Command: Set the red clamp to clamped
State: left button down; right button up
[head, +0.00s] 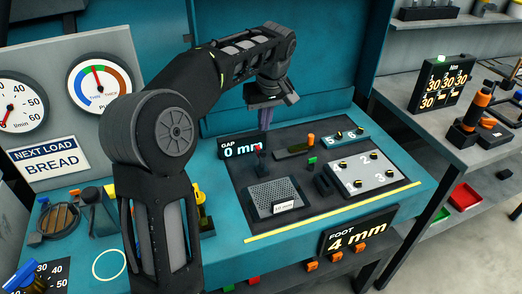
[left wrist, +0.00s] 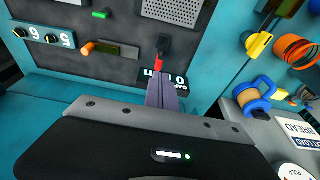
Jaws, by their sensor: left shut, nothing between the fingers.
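The red clamp's red lever (left wrist: 159,68) shows in the left wrist view on a small dark block (left wrist: 164,46), on the dark panel beside the GAP display. It lies just beyond the fingertips of my left gripper (left wrist: 161,82), which is shut with nothing between its fingers. In the head view, my left gripper (head: 265,127) points down at the panel, close to the GAP display (head: 240,148) reading 0 mm. The clamp is small and partly hidden there. I cannot tell whether the fingers touch the lever. My right gripper is not in view.
A perforated plate (head: 274,196) lies in front of the clamp on the panel. An orange-ended lever (head: 296,150), a green button (head: 311,161) and numbered knob plates (head: 362,173) are to the right. My left arm hides part of the bench's left side.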

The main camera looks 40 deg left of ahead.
aim_at(260, 150)
pick_arm(q)
jog(key=shift+f, duration=0.1)
dwell(0.3)
jog(key=p+x, duration=0.1)
jog(key=x, duration=0.8)
jog(key=shift+a+f+p, duration=0.15)
jog(key=shift+f+p, duration=0.1)
jog(key=shift+p, duration=0.05)
jog(key=shift+w+f, duration=0.1)
jog(key=shift+f, duration=0.05)
